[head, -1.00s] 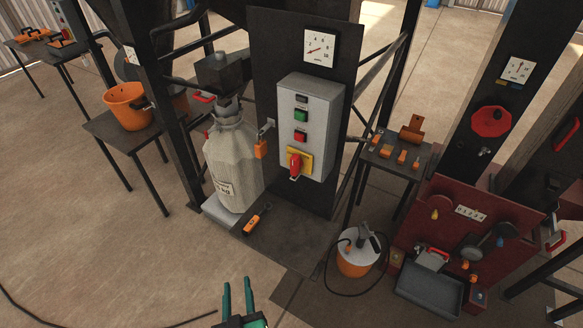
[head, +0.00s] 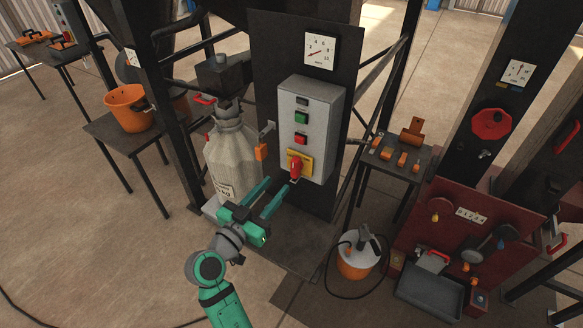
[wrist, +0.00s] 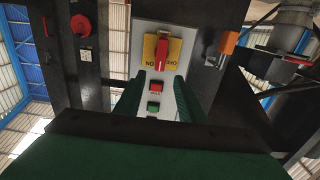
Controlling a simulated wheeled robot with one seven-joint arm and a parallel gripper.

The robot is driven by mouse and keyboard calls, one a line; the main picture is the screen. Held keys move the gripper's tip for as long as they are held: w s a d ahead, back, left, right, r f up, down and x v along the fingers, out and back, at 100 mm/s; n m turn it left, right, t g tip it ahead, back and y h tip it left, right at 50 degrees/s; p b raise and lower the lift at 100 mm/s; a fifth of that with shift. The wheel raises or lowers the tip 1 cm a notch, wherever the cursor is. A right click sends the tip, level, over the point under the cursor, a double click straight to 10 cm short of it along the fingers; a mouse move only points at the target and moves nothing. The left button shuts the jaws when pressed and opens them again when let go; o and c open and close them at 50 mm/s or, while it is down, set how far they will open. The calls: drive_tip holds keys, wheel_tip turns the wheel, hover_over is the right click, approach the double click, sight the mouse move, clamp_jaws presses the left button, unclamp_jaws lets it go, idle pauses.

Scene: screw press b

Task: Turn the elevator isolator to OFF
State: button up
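The isolator is a red handle (head: 295,170) on a yellow plate (head: 306,163), low on the grey control box (head: 327,108). In the wrist view the handle (wrist: 163,58) stands roughly upright on its plate (wrist: 177,45), between two labels seen upside down that look like ON at left and OFF at right. My gripper (head: 278,184) is open and empty, its fingers pointing at the isolator from the lower left. The fingertips (wrist: 160,80) appear just short of the handle, one to each side of its line. I see no clear contact.
Green (head: 302,117) and red (head: 300,139) buttons sit above the isolator. An orange padlock-like piece (head: 261,152) hangs beside the box's left edge. A pale sack (head: 229,150) stands left of my gripper. A bucket (head: 357,260) with a hose stands at the lower right.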

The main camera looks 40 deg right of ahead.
sight(293, 166)
drive_tip(key=x, duration=1)
drive_tip(key=shift+a, duration=0.1)
clamp_jaws()
